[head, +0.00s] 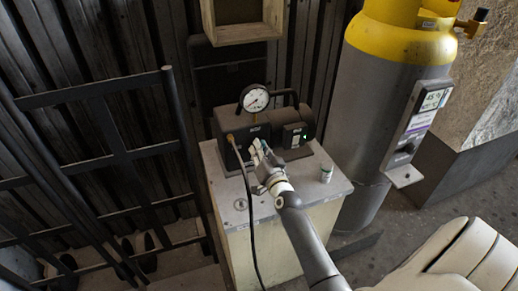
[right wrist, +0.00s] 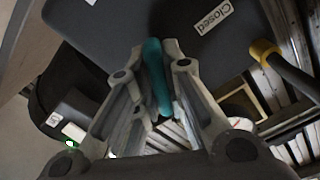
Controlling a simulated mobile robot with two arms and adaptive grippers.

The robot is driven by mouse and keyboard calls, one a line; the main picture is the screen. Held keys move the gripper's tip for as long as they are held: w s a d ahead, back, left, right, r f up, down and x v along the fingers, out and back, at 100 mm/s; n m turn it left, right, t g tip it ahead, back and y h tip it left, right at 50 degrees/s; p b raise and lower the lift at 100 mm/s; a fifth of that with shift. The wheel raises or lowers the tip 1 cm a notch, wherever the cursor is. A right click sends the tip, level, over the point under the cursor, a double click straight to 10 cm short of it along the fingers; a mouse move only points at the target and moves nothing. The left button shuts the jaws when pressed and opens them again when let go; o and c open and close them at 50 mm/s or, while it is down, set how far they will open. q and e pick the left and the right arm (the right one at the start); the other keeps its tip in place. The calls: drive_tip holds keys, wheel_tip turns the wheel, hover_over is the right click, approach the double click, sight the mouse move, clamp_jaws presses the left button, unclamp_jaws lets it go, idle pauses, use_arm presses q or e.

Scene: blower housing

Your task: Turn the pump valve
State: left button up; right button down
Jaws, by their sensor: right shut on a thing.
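The black pump (head: 232,125) sits on a light box-shaped stand (head: 290,200), with a round white pressure gauge (head: 255,97) on top. My right gripper (head: 261,150) reaches the pump's front face and hides most of the valve in the head view. In the right wrist view the teal valve handle (right wrist: 156,75) stands between the fingertips of my right gripper (right wrist: 158,62), which are shut on it. A "Closed" label (right wrist: 212,17) shows on the dark pump face beside the handle. My left gripper is in neither view.
A yellow and grey gas cylinder (head: 375,95) stands close on the right, with a labelled panel (head: 417,125). A small white container (head: 327,174) is on the stand. A dark hose (head: 248,195) hangs down in front. A black metal rack (head: 95,160) fills the left.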

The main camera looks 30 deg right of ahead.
drive_tip(key=m, duration=0.5)
drive_tip(key=shift+m, duration=0.4)
drive_tip(key=m, duration=0.6)
idle(0.3)
drive_tip(key=c, duration=1.5)
unclamp_jaws()
drive_tip(key=v, duration=1.2)
